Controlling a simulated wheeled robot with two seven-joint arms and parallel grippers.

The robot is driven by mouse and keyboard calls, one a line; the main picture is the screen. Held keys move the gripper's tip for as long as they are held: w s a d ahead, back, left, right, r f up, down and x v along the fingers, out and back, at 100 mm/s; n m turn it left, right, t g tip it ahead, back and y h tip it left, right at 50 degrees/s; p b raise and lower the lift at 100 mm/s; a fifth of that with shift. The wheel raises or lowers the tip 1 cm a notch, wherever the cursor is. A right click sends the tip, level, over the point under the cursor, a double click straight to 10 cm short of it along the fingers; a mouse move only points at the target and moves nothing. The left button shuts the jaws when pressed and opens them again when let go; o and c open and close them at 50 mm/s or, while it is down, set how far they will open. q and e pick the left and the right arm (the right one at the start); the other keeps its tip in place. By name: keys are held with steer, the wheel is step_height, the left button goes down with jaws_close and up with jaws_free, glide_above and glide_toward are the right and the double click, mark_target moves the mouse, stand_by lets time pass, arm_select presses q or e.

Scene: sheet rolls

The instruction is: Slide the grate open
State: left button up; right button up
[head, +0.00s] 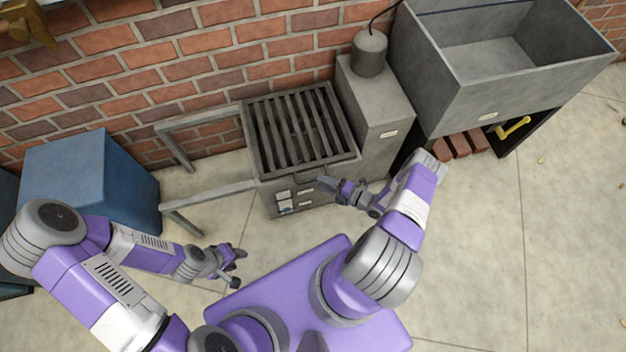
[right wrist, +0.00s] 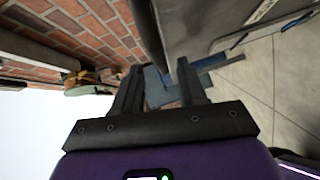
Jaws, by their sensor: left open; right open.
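The grate (head: 300,130), a dark panel of parallel bars, lies on top of a grey box (head: 268,200) against the brick wall. Its bars cover the top of the box. My right gripper (head: 325,184) is open at the box's front right, close to the grate's front edge. In the right wrist view, a dark edge (right wrist: 150,30) reaches down between the open fingers (right wrist: 160,80); I cannot tell whether they touch it. My left gripper (head: 238,268) is open and empty, low over the floor left of my base.
Two grey rails (head: 205,119) extend left from the box, with open space between them. A blue cabinet (head: 75,175) stands further left. A grey block with a cylinder (head: 369,52) and a large basin (head: 455,75) stand right. Bricks (head: 462,144) sit under the basin.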

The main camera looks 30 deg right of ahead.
mark_target(313, 179)
steer(key=x, duration=0.5)
steer(key=shift+b, duration=0.4)
jaws_close()
